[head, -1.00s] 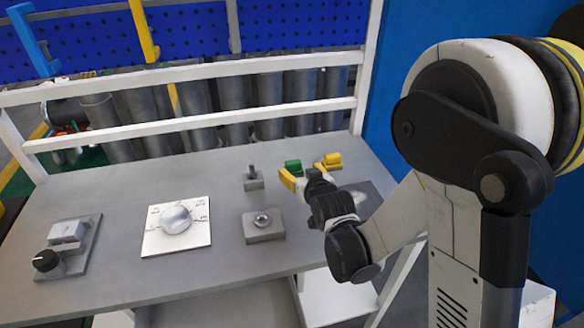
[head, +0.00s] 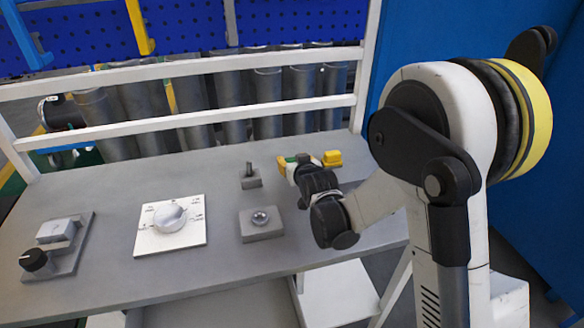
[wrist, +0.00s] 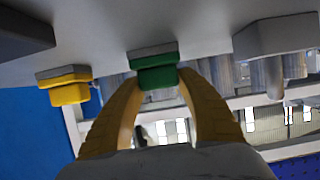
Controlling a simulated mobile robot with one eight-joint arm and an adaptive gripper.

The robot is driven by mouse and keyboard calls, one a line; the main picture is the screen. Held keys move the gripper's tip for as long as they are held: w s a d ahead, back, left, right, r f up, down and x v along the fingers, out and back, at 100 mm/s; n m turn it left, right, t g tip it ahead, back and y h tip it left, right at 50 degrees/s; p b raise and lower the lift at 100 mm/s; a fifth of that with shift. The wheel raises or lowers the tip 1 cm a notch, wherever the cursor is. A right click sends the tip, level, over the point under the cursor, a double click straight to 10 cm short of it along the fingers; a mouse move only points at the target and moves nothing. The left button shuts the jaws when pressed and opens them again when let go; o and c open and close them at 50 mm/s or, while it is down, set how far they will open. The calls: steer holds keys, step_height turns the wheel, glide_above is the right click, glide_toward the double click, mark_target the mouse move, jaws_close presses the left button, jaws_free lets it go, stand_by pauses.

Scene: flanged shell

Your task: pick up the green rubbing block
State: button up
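The green rubbing block (wrist: 157,76) has a grey layer along one side and sits on the grey table (head: 108,190). In the head view only a sliver of the green block (head: 291,159) shows past my gripper (head: 292,165). In the wrist view, which is upside down, the yellow fingers of my gripper (wrist: 158,80) are spread, with one tip at each side of the green block. A small gap seems to show at the right finger; I cannot tell whether the left one touches. The block still rests against the table surface.
A yellow block (head: 332,158) stands close to the right of the green one. A grey block with a peg (head: 250,180) is to the left. Nearer are a grey block with a round top (head: 261,222) and a white dial plate (head: 170,225). A white rail (head: 190,125) runs behind.

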steer(key=shift+c, duration=1.3)
